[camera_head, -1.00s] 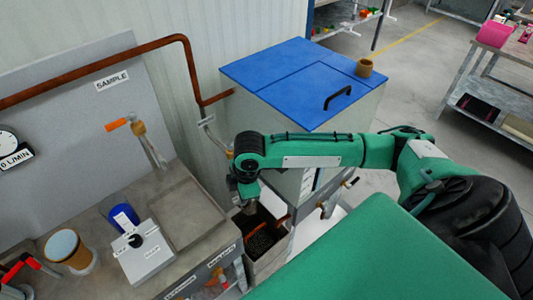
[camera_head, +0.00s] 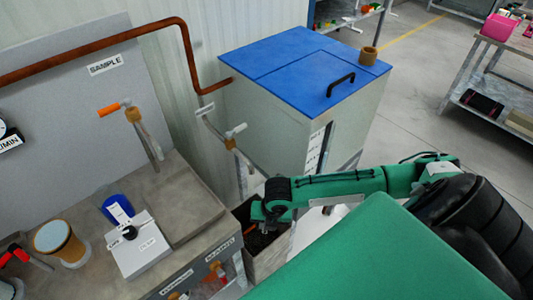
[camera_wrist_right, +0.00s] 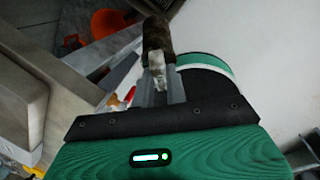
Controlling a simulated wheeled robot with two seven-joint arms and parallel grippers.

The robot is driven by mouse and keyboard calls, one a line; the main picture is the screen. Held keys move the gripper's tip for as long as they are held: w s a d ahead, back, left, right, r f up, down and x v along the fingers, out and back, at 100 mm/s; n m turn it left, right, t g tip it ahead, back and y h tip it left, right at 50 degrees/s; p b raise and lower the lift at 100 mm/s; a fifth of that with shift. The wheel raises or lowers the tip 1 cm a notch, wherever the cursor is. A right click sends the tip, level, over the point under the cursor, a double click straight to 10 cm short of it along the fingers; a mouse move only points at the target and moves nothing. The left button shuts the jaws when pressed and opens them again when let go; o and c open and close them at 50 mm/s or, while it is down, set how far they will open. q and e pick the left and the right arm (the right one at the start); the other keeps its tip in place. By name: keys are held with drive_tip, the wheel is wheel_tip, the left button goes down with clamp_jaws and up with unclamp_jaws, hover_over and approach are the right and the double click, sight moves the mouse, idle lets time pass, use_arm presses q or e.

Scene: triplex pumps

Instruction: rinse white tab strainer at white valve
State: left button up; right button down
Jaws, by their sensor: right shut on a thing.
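My right gripper (camera_wrist_right: 161,82) is shut on the white tab (camera_wrist_right: 159,62) of a strainer. The strainer's body (camera_wrist_right: 156,35) is a brown, dirty-looking cylinder sticking out beyond the fingertips. In the head view my right arm's wrist (camera_head: 272,202) is over a dark open bin beside the bench, and the fingers and strainer are hidden there. The white valve (camera_head: 236,130), a tap with a white handle on a brown body, stands behind and left of the wrist, clear of it. My left gripper is not in view.
An orange-handled tap (camera_head: 108,110) stands at the bench back by a shallow tray (camera_head: 185,205). A blue cup (camera_head: 116,208), a grey box (camera_head: 140,248) and a tan cup (camera_head: 60,242) stand on the bench. A blue-lidded cabinet (camera_head: 300,75) stands behind.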

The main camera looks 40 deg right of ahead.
drive_tip(key=w, duration=0.1)
drive_tip(key=w+b, duration=0.1)
drive_tip(key=w+d+f+b, duration=0.1)
drive_tip(key=shift+w, duration=0.1)
drive_tip(key=shift+w+d+f+b, duration=0.1)
drive_tip(key=shift+w+d+b, duration=0.05)
drive_tip(key=shift+w+b, duration=0.3)
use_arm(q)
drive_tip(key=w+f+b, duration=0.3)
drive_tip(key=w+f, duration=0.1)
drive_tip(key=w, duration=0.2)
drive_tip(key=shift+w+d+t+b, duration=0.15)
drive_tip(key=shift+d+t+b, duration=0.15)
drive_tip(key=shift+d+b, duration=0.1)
use_arm(e)
drive_tip(key=w+d+f, duration=0.1)
drive_tip(key=w+d, duration=0.2)
drive_tip(key=w, duration=0.5)
drive_tip(key=shift+w+f, duration=0.25)
